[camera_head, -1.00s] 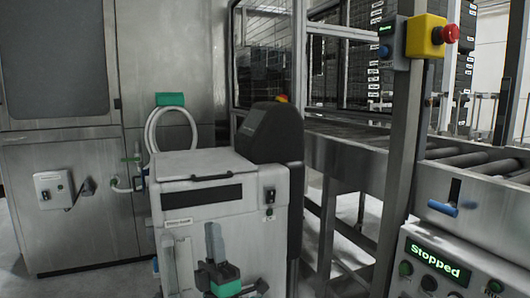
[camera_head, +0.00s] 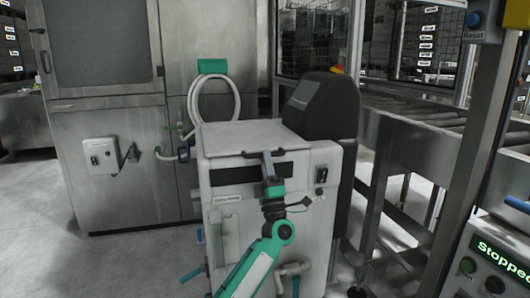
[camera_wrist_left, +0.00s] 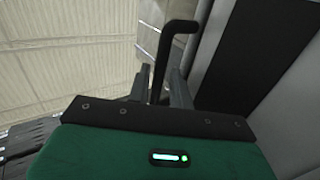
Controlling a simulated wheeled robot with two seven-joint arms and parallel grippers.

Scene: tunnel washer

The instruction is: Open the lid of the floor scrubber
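The floor scrubber (camera_head: 222,212) is a pale grey box with a dark panel on its front, standing in the middle of the head view. Its flat lid (camera_head: 240,135) lies shut on top. A thin black handle (camera_head: 250,154) runs along the lid's front edge. My left gripper (camera_head: 268,162) reaches up from below to this handle, fingers pointing up. In the left wrist view, the bent black handle (camera_wrist_left: 183,28) passes down between the two fingers (camera_wrist_left: 160,85). Gaps show on both sides of it, so the fingers look open around it. My right gripper is not in view.
A dark rounded unit (camera_head: 325,105) rises behind the scrubber's right side. A steel cabinet (camera_head: 115,150) with a coiled white hose (camera_head: 192,105) stands behind left. A roller conveyor (camera_head: 425,135) and a "Stopped" panel (camera_head: 500,258) are at right. The floor at left is clear.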

